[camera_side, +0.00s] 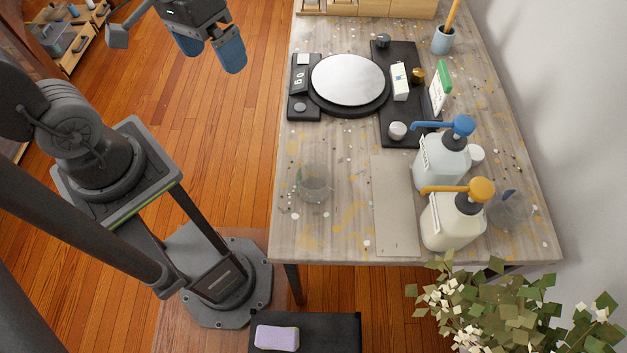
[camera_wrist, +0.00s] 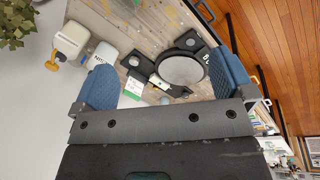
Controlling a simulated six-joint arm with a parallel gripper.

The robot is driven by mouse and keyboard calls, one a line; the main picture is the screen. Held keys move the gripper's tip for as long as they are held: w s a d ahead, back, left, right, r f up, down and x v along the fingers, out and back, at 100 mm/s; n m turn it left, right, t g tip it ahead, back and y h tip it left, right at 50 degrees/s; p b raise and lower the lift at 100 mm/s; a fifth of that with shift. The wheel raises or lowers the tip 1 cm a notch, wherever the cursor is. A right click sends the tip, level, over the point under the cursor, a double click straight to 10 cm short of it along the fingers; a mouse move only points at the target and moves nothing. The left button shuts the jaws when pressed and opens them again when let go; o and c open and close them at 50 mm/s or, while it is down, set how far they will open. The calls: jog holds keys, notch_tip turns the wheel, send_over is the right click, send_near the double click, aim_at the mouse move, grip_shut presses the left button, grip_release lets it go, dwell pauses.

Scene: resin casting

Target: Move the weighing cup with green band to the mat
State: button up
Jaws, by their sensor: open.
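A clear cup (camera_side: 315,184) stands on the bench left of the flat grey mat (camera_side: 394,225). A second clear cup (camera_side: 510,212) with something blue in or on it stands at the right, behind the yellow-topped pump bottle. The visible part of the mat is bare. My gripper (camera_side: 210,56) is open and empty, high up and left of the bench, far from both cups. In the wrist view its blue fingers (camera_wrist: 163,62) are spread wide with nothing held between them.
A scale with a round plate (camera_side: 348,80) stands at the back. A dark tray (camera_side: 396,52) beside it holds small items and a green-edged card (camera_side: 440,88). Blue-topped (camera_side: 440,160) and yellow-topped (camera_side: 452,220) pump bottles border the mat's right side. Bench around the left cup is clear.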

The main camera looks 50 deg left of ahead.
jog(key=w+d+f+n+g+h, duration=0.1)
jog(key=w+f+n+g+h, duration=0.15)
jog(key=f+h, duration=0.3)
jog(key=w+d+f+n+g+h, duration=0.1)
jog(key=w+f+n+g+h, duration=0.1)
jog(key=f+n+g+h, duration=0.35)
jog(key=n+t+h, duration=0.5)
jog(key=n+t, duration=0.3)
jog(key=n, duration=0.1)
send_near(326, 186)
jog(key=shift+w+d+f, duration=0.15)
jog(key=shift+d, duration=1.45)
jog(key=shift+w+d+f, duration=0.1)
jog(key=shift+d, duration=1.55)
jog(key=c, duration=1.1)
jog(key=shift+o, duration=0.2)
